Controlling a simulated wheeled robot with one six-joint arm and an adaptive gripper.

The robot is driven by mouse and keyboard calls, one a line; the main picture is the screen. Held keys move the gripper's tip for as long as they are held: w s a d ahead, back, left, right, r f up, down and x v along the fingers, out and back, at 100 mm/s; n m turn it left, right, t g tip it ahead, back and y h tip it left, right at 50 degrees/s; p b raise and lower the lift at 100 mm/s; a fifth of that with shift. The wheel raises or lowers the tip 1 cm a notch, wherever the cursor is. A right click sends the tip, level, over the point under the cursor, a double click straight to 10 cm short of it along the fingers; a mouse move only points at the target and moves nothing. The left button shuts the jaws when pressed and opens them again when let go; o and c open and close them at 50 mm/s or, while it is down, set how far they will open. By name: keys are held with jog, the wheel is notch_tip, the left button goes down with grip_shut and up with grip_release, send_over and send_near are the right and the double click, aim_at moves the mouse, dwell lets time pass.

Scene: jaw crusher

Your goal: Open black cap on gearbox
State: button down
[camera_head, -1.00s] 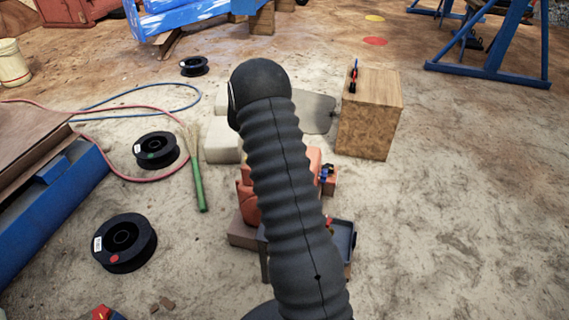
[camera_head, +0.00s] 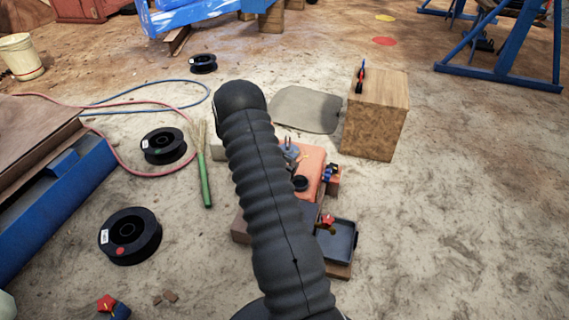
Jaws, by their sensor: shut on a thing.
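The orange gearbox (camera_head: 313,160) stands low on the sandy floor in the middle of the head view. My black sleeved arm covers its left part. A small dark round piece (camera_head: 301,183) on its top, right at the arm's edge, looks like the black cap or its opening; I cannot tell which. A small grey-blue fitting (camera_head: 290,151) shows just above it. My gripper is hidden behind my own arm, so its jaws and anything in them do not show.
A dark tray (camera_head: 340,240) with red bits sits in front of the gearbox. A wooden block (camera_head: 375,122) with a red-and-black tool stands at the back right. Black spools (camera_head: 130,237), a green-handled broom (camera_head: 204,180) and hoses lie to the left. The floor at right is clear.

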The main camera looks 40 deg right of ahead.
jog(key=c, duration=0.8)
grip_release()
jog(key=shift+c, duration=0.2)
jog(key=shift+w, duration=0.1)
jog(key=v, duration=1.1)
jog(key=shift+w+a+r, duration=0.15)
jog(key=shift+w+a, duration=0.1)
jog(key=shift+w, duration=0.05)
